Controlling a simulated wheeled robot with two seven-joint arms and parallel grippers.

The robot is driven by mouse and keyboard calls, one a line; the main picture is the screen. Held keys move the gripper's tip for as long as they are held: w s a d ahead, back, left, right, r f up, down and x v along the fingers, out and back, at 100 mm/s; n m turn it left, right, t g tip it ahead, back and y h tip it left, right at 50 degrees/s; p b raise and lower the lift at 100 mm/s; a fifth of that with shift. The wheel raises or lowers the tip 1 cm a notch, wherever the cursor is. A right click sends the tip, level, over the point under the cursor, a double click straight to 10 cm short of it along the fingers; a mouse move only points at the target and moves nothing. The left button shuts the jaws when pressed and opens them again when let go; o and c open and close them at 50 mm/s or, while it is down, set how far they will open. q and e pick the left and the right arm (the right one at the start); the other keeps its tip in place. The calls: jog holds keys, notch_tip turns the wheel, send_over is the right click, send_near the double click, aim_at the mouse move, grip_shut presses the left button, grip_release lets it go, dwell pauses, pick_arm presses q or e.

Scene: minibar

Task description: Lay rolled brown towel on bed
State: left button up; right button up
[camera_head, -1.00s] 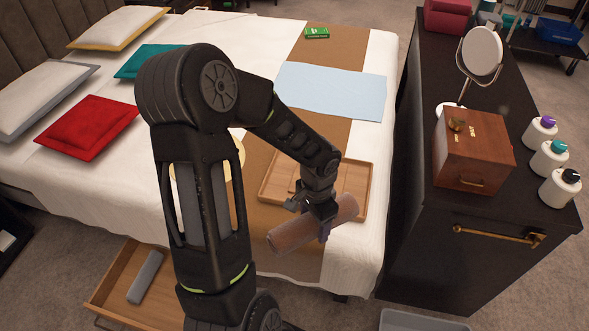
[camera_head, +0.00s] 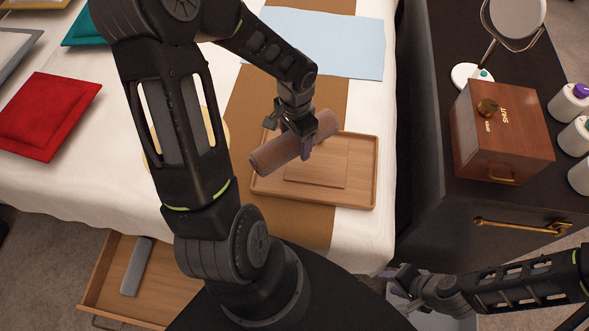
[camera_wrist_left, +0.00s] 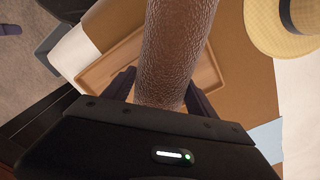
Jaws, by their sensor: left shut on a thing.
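The rolled brown towel (camera_head: 275,153) is gripped across its roll by my left gripper (camera_head: 304,140), which is shut on it. The roll is tilted, its left end lower in the picture. It appears held above the bed (camera_head: 85,160), over the left part of a wooden tray (camera_head: 366,185); the height of the gap cannot be told. In the left wrist view the towel (camera_wrist_left: 175,45) runs between the fingers of the left gripper (camera_wrist_left: 160,95). My right gripper (camera_head: 398,283) is low at the right, near a grey bin; its jaws are unclear.
A brown runner (camera_head: 245,98) and light blue cloth (camera_head: 335,45) lie on the bed. A straw hat (camera_wrist_left: 275,25) lies beside the tray. A dark cabinet (camera_head: 440,210) carries a wooden box (camera_head: 497,135), mirror and bottles. An open wooden drawer (camera_head: 150,302) is at lower left.

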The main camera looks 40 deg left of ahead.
pick_arm(q)
notch_tip(320, 180, down, 6)
jog(key=shift+b, duration=0.4)
jog(key=shift+f, duration=0.15)
jog(key=shift+f+b, duration=0.35)
jog(key=shift+f, duration=1.5)
jog(key=shift+f, duration=0.1)
jog(key=shift+f+b, duration=0.5)
jog(key=shift+b, duration=0.15)
jog(key=o, duration=1.6)
jog(key=shift+c, duration=0.2)
jog(key=shift+r, duration=0.1)
jog(key=shift+r+p, duration=0.85)
jog(key=shift+p, duration=0.1)
notch_tip(320, 180, up, 11)
jog(key=shift+r+p, duration=0.2)
jog(key=shift+p, duration=0.35)
